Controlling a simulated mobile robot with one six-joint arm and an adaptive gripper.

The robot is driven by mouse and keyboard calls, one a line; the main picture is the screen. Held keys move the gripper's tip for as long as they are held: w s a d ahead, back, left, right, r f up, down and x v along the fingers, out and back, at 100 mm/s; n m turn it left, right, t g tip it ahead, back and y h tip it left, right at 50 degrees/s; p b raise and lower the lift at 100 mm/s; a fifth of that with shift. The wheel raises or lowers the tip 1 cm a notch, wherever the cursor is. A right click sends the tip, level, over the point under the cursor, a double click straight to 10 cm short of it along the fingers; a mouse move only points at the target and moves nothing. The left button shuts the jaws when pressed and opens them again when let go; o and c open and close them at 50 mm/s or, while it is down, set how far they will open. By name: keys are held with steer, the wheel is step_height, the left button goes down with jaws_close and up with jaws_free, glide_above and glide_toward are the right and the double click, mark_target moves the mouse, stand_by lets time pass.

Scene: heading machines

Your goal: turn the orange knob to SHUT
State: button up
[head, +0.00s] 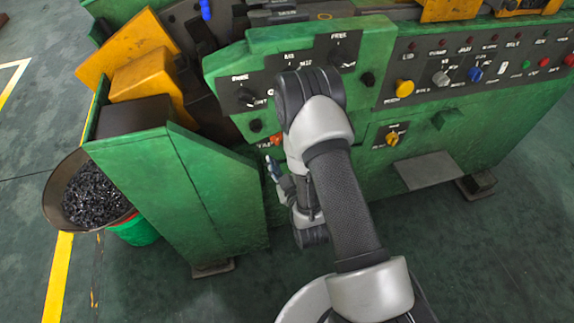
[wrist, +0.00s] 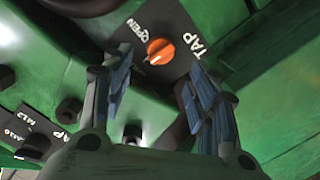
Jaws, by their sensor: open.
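The orange knob (wrist: 160,50) sits on a dark plate in the wrist view, with TAP lettered to its right and OPEN to its upper left. Its white mark points to the lower left in that view. I cannot see a SHUT label. In the head view the orange knob (head: 277,140) shows small at the left edge of my arm, partly hidden. My gripper (wrist: 158,66) is open and empty, its blue-padded fingers on either side below the knob, apparently apart from it. In the head view my gripper (head: 273,172) is partly hidden by my arm.
The green machine (head: 215,195) fills the front. Black knobs (head: 247,97) and a panel with a yellow knob (head: 392,138) are nearby. A bowl of dark pieces (head: 75,165) stands at the left. Below the panel, the floor (head: 460,260) is clear at right.

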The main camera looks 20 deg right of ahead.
steer(key=shift+s+r, duration=0.15)
steer(key=shift+s, duration=0.95)
steer(key=shift+s+r, duration=0.1)
steer(key=shift+s, duration=0.95)
